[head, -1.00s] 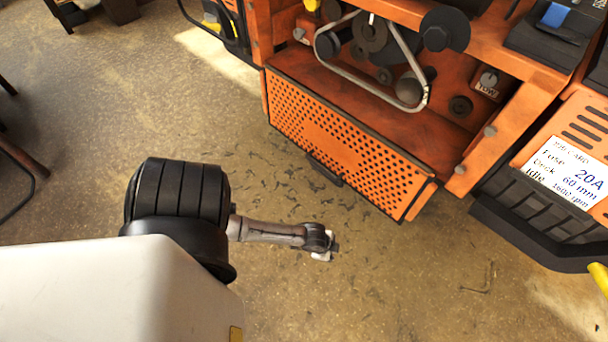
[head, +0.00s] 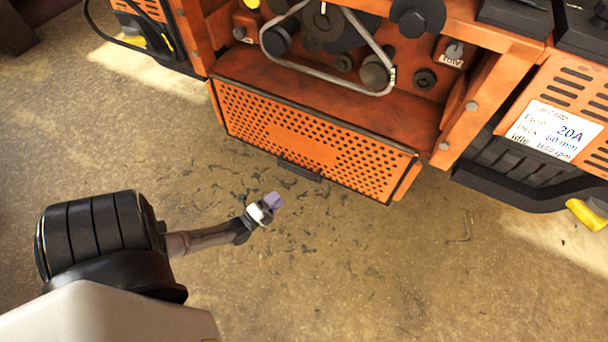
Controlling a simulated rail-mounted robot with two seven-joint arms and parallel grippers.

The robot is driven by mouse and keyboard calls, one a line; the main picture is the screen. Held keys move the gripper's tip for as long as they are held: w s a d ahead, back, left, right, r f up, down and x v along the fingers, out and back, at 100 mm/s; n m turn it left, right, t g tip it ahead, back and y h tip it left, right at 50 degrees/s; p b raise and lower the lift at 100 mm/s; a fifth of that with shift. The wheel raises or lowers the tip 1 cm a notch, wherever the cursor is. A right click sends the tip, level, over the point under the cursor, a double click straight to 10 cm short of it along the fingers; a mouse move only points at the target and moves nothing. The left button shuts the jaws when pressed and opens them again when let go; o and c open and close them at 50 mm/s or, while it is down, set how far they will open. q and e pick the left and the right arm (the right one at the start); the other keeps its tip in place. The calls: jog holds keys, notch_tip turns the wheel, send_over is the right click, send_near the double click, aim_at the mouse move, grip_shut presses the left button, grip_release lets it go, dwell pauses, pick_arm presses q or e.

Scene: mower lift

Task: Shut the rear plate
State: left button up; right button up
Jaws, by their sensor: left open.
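The rear plate (head: 310,138) is an orange perforated panel at the back of the orange mower. It hangs open below the bay, with its holes facing me. A small dark handle (head: 300,170) sits at its lower edge. Above the plate, the bay with its belt and pulleys is uncovered. My left gripper (head: 270,204) is open and empty, in front of and below the plate's left half in the head view. It shows apart from the plate and handle, small and seen from behind. My right gripper is out of view.
A looped belt (head: 335,75) and pulleys fill the bay. A labelled orange side panel (head: 555,130) stands at the right, above a yellow part (head: 588,213). A black-framed part (head: 150,45) is at upper left. The floor below the plate is clear apart from scattered dark clippings.

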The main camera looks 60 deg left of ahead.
pick_arm(q)
jog(key=shift+m, duration=0.3)
jog(key=shift+a+b+x, duration=0.15)
jog(key=shift+b+x, duration=1.15)
jog(key=shift+x, duration=2.1)
jog(key=shift+a+b+x, duration=0.15)
jog(key=shift+b+x, duration=1.1)
jog(key=shift+x, duration=2.1)
jog(key=shift+s, duration=0.1)
jog(key=shift+c, duration=0.3)
grip_shut()
